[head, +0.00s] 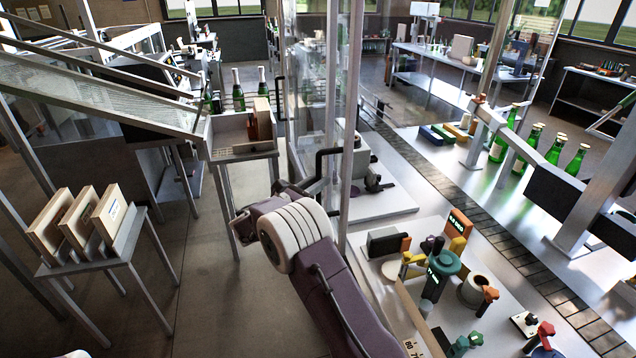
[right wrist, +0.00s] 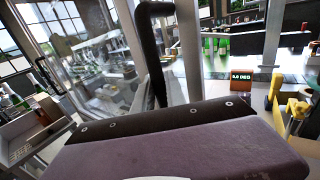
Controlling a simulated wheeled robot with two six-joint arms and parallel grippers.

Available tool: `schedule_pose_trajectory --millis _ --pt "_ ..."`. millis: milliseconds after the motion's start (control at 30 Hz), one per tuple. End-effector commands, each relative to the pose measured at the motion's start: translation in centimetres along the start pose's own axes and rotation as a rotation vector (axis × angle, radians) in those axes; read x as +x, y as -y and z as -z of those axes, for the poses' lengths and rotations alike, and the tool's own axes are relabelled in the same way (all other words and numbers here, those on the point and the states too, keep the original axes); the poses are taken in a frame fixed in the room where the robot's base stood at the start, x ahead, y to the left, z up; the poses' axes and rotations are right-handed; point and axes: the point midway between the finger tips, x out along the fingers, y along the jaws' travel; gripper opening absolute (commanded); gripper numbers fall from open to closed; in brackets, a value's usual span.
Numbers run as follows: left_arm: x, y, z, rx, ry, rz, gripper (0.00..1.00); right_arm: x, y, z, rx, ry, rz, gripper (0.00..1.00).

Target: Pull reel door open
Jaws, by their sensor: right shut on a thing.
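The reel door (head: 312,85) is a tall clear panel in a grey metal frame, at the top middle of the head view. Its black bar handle (head: 320,163) stands out from the frame's lower part; the handle also shows in the right wrist view (right wrist: 154,55). My right gripper (head: 303,188) is at the handle's lower end and shut on it. My own wrist hides the fingertips in both views. I cannot clearly tell whether the door stands ajar. My left gripper is not in view.
A small display (right wrist: 242,77) reads about 0.0 DEG. A rack of wooden boxes (head: 120,225) is at far left. A bench with clamps and a green-topped device (head: 443,263) lies right. Floor between is clear.

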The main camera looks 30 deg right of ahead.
Motion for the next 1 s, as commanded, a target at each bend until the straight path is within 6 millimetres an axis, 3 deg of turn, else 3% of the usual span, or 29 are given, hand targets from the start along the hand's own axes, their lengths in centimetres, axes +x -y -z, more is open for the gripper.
schedule_pose_trajectory --millis 367,400,467,800,1000 --pt "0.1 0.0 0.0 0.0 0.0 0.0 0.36 0.0 0.0 0.4 -0.004 -0.007 0.0 0.0" --pt "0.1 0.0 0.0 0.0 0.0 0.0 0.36 0.0 0.1 0.4 -0.004 -0.007 0.001 0.22" --pt "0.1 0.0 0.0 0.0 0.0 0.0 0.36 0.0 0.1 0.4 -0.004 -0.007 0.001 0.38" --pt "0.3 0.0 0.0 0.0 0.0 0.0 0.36 -0.3 0.0 0.3 -0.002 -0.004 0.0 0.38" --pt "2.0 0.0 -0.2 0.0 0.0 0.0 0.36 -4.3 -0.1 0.7 -0.002 -0.004 -0.005 0.38"
